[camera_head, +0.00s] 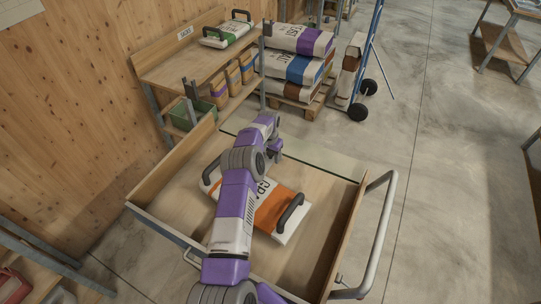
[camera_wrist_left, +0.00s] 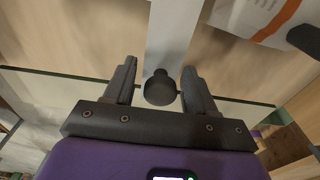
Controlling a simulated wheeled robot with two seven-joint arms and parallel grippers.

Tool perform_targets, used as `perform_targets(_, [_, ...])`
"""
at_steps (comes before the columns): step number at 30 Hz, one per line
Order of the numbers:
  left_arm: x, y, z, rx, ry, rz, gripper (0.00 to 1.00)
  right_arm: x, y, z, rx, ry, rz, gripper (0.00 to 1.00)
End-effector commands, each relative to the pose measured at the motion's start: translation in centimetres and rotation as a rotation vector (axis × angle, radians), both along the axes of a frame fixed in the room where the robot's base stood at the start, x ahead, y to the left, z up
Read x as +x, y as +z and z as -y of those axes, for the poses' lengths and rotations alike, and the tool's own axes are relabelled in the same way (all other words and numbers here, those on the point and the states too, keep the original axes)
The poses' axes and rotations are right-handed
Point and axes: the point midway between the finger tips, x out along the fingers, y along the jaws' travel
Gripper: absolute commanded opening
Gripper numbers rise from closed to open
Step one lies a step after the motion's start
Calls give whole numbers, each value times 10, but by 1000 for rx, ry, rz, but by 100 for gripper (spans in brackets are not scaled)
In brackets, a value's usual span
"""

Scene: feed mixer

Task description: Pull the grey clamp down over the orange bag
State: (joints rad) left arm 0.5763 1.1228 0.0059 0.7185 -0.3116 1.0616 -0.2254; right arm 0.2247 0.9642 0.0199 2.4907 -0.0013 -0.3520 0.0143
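The orange-and-white bag (camera_head: 272,214) lies in the wooden tray, partly covered by my left arm, with dark handles at its ends. Its corner with an orange stripe shows at the top right of the left wrist view (camera_wrist_left: 262,18). There, a pale grey bar (camera_wrist_left: 170,35), which looks like the clamp, runs down to a dark round knob (camera_wrist_left: 160,88). My left gripper (camera_wrist_left: 159,68) is open, with one finger on each side of the knob and visible gaps between. In the head view my arm hides the clamp, and its fingertips cannot be made out. My right gripper is out of view.
The wooden tray (camera_head: 165,187) has raised sides and a grey push handle (camera_head: 378,240) at right. A clear panel (camera_head: 310,156) stands by its far edge. A wooden table (camera_head: 170,68) and a pallet of stacked bags (camera_head: 292,68) stand behind.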

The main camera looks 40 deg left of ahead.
Motion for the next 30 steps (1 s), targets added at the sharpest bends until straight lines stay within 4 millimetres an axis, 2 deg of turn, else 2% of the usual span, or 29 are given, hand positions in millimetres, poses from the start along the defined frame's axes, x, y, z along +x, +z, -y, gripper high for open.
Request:
perform_targets(7, [1, 11, -1, 3, 0, 5, 56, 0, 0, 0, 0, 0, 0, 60])
perform_targets(18, [-4, 68, 0, 2, 0, 3, 56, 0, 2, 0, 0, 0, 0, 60])
perform_targets(23, [-5, 76, 1, 1, 0, 1, 56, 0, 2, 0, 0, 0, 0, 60])
perform_targets(30, [-5, 76, 1, 0, 0, 1, 56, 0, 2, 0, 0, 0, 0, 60])
